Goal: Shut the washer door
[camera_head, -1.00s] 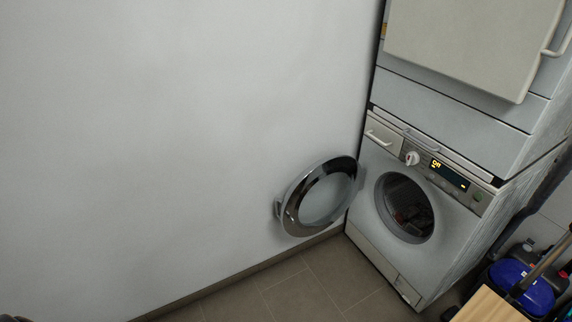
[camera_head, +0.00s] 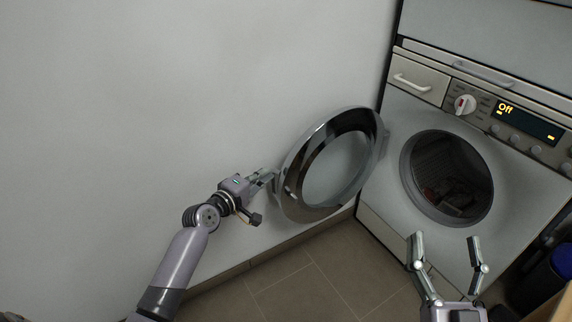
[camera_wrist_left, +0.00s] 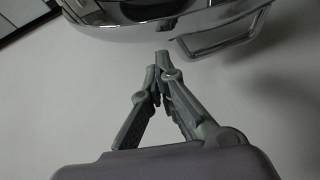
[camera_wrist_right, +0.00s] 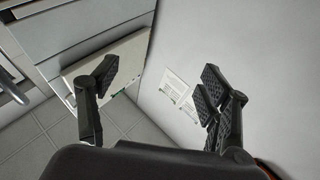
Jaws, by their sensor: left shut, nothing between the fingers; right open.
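The round chrome-rimmed washer door (camera_head: 300,167) stands wide open to the left of the washer (camera_head: 383,215), near the white wall. The washer's round opening (camera_head: 447,178) is uncovered, with dark contents inside. My left gripper (camera_head: 271,176) is shut and empty at the door's left outer rim; I cannot tell whether it touches. In the left wrist view its fingertips (camera_wrist_left: 157,62) point at the chrome rim (camera_wrist_left: 150,14), beside the door's handle (camera_wrist_left: 222,38). My right gripper (camera_head: 445,238) is open and empty in front of the washer's lower front. It also shows open in the right wrist view (camera_wrist_right: 160,82).
A white wall (camera_head: 150,100) runs along the left, behind the door. The control panel reads Off on its display (camera_head: 526,122). Tiled floor (camera_head: 310,290) lies free below the door. A dark blue object (camera_head: 552,275) stands at the lower right.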

